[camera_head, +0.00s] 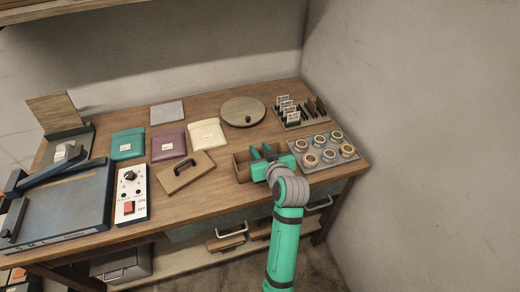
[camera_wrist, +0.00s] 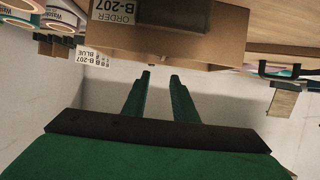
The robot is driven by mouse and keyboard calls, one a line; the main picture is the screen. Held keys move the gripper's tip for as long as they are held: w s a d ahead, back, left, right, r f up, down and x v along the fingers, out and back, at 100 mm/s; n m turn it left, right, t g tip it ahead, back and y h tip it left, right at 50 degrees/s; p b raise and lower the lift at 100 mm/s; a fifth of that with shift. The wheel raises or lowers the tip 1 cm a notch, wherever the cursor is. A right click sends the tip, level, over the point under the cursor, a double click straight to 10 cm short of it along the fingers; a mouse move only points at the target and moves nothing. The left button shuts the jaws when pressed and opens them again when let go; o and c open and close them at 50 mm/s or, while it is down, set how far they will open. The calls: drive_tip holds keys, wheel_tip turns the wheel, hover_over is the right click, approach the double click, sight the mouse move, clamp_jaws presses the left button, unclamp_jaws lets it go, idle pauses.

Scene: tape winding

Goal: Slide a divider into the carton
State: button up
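The carton (camera_head: 241,168) is an open brown box near the front right of the table, partly hidden by my gripper. In the wrist view the carton (camera_wrist: 225,45) shows a white "ORDER B-207" label, and a smaller "B-207 BLUE" label is beside it. My gripper (camera_head: 263,153) is at the carton in the head view. In the wrist view its green fingers (camera_wrist: 160,75) are apart with nothing seen between them, tips just short of the carton's wall. A flat brown board with a dark handle (camera_head: 187,172) lies left of the carton. I cannot tell which piece is the divider.
A tray of tape rolls (camera_head: 322,150) stands right of the carton, close to the wall. A rack with white cards and dark slats (camera_head: 300,113) is behind it.

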drive_tip(key=v, duration=1)
drive_tip(key=shift+s+r, duration=0.15)
drive_tip(key=shift+s, duration=0.1)
drive_tip(key=shift+d, duration=0.1)
drive_tip(key=s+a+f+m+t+h, duration=0.1)
drive_tip(key=s+f+m+h, duration=0.3)
drive_tip(key=s+f, duration=1.2)
drive_tip(key=s+a+r+t, duration=0.1)
drive_tip(key=s+a+r, duration=0.1)
drive_tip(key=s, duration=2)
drive_tip(key=shift+s+r, duration=0.15)
drive_tip(key=shift+s, duration=0.05)
drive_tip(key=shift+a, duration=0.1)
drive_tip(key=shift+w, duration=0.1)
